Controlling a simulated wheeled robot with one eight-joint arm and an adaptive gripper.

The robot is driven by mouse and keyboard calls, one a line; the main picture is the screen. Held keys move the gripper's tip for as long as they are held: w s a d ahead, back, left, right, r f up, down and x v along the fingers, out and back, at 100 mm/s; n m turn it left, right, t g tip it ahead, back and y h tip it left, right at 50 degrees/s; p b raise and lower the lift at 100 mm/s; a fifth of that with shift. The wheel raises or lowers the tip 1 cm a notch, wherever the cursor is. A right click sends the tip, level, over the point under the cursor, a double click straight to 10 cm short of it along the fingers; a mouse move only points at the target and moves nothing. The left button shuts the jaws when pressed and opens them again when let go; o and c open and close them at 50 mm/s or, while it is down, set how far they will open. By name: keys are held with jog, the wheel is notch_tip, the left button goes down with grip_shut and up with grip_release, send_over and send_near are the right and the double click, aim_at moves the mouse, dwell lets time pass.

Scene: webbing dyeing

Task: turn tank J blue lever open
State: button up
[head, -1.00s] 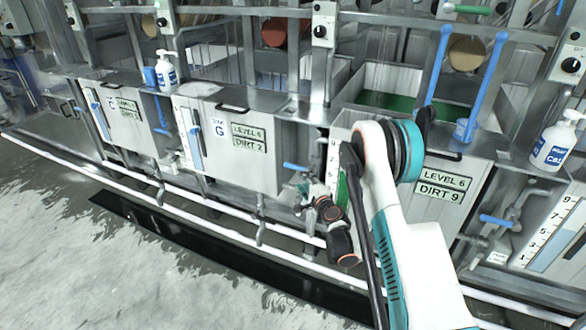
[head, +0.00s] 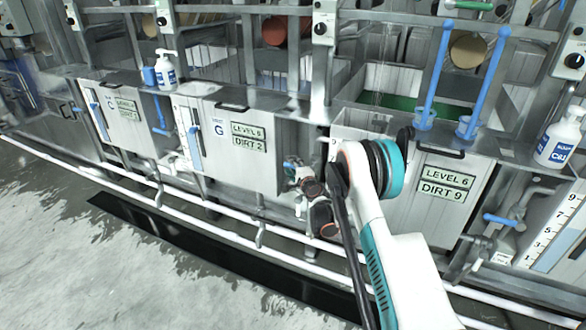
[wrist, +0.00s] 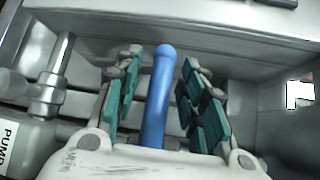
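A blue lever (wrist: 157,95) stands between my gripper's two teal-padded fingers (wrist: 166,90) in the wrist view, with a gap on both sides. The fingers are open and do not appear to touch it. In the head view, the end of a blue lever (head: 292,165) shows at the pipework just right of tank G, beside my gripper (head: 303,178). My arm hides part of the gripper and of the tank (head: 432,212) to its right. That tank reads LEVEL 6, DIRT 9; I cannot see its letter.
In the wrist view, a metal pipe (wrist: 58,68) and a PUMP label (wrist: 8,145) lie at the left. In the head view, tank G (head: 225,150) is at the left. Another blue lever (head: 499,220) is at the far right. White pipes (head: 190,205) run low along the tanks.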

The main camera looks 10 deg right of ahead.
grip_shut()
jog(key=shift+f, duration=0.1)
jog(key=shift+f+n+g+h, duration=0.4)
jog(key=shift+f+n+g, duration=0.2)
jog(key=shift+g, duration=0.2)
jog(key=s+d+f+n+g+h, duration=0.4)
jog(key=d+f+n+g+h, duration=0.2)
jog(key=n+g+h, duration=0.1)
jog(key=shift+s+g+h, duration=0.25)
jog(key=shift+g+h, duration=0.55)
jog(key=shift+f, duration=0.1)
dwell(0.5)
